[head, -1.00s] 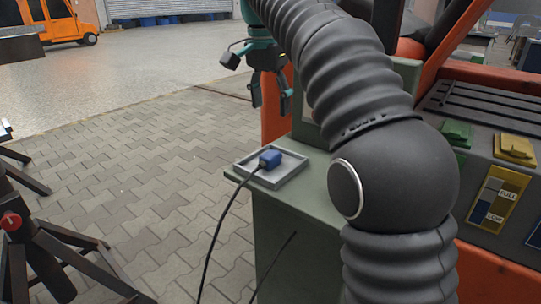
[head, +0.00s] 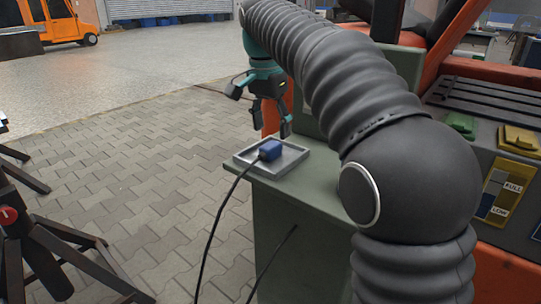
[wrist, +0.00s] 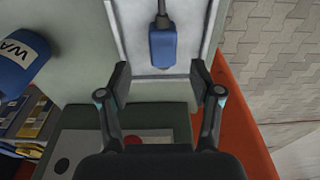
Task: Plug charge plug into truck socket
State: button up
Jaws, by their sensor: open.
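The charge plug (head: 270,150) is a blue block with a black cable, lying in a shallow grey tray (head: 243,162). In the wrist view the plug (wrist: 163,47) lies beyond my fingertips, roughly midway between them, its cable running away at the top. My gripper (head: 271,118) is open and empty above and behind the tray in the head view; its two fingers also show in the wrist view (wrist: 161,75). They are apart from the plug. I cannot make out the truck socket for certain; my arm covers part of the orange truck (head: 480,72).
The tray sits on a green cabinet (head: 277,215) beside the truck. Green (head: 461,124) and yellow (head: 520,138) covers and a FULL/LOW gauge (head: 497,193) are at right. A blue container (wrist: 22,60) shows in the wrist view. Dark stands (head: 40,240) are at left; paving between is clear.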

aim_at(272, 144)
jog(key=shift+f, duration=0.15)
jog(key=shift+w+f+b, duration=0.2)
jog(key=shift+f+b, duration=0.15)
jog(key=shift+f, duration=0.95)
jog(key=shift+w+f+b, duration=0.2)
jog(key=shift+f+b, duration=0.1)
jog(key=shift+f, duration=1)
jog(key=c, duration=1.2)
